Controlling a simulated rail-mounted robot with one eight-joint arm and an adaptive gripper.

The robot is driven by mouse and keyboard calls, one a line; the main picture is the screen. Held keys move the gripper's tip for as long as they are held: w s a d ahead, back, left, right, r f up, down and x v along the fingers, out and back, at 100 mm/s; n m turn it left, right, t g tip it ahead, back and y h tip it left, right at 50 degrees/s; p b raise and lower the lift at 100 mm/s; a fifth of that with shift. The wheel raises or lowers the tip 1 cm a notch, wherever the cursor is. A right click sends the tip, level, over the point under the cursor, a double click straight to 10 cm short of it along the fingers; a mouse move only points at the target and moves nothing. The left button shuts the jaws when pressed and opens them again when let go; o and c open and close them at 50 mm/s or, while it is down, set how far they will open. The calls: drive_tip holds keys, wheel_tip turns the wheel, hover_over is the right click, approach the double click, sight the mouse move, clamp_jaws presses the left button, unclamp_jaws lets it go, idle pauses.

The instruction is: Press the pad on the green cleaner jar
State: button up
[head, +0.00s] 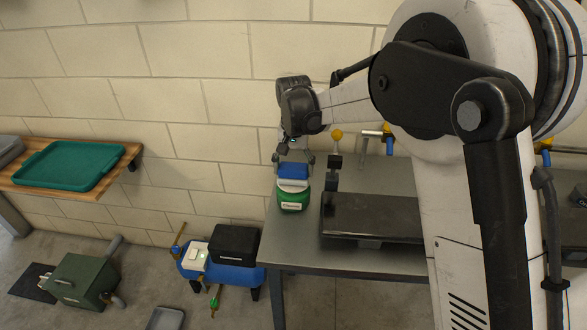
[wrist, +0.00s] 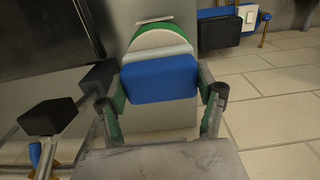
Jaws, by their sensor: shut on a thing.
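The pad (head: 293,171), a blue block with a pale lower layer, is held between the two fingers of my gripper (head: 293,162). The wrist view shows the blue pad (wrist: 160,78) with a finger at each side. The green cleaner jar (head: 292,202), with a white label, stands upright on the grey bench directly below the pad. In the wrist view the jar (wrist: 162,38) shows a pale top and green rim just beyond the pad, which hides part of it. I cannot tell whether the pad touches the jar top.
A dark flat box (head: 372,217) and a yellow-knobbed post (head: 336,150) stand right of the jar on the grey bench (head: 300,248). A green tray (head: 70,164) lies on a wooden shelf at left. A blue compressor (head: 222,272) is on the floor.

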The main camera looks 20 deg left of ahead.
sight(294, 167)
drive_tip(key=shift+r+p, duration=1.2)
drive_tip(key=shift+r, duration=2.2)
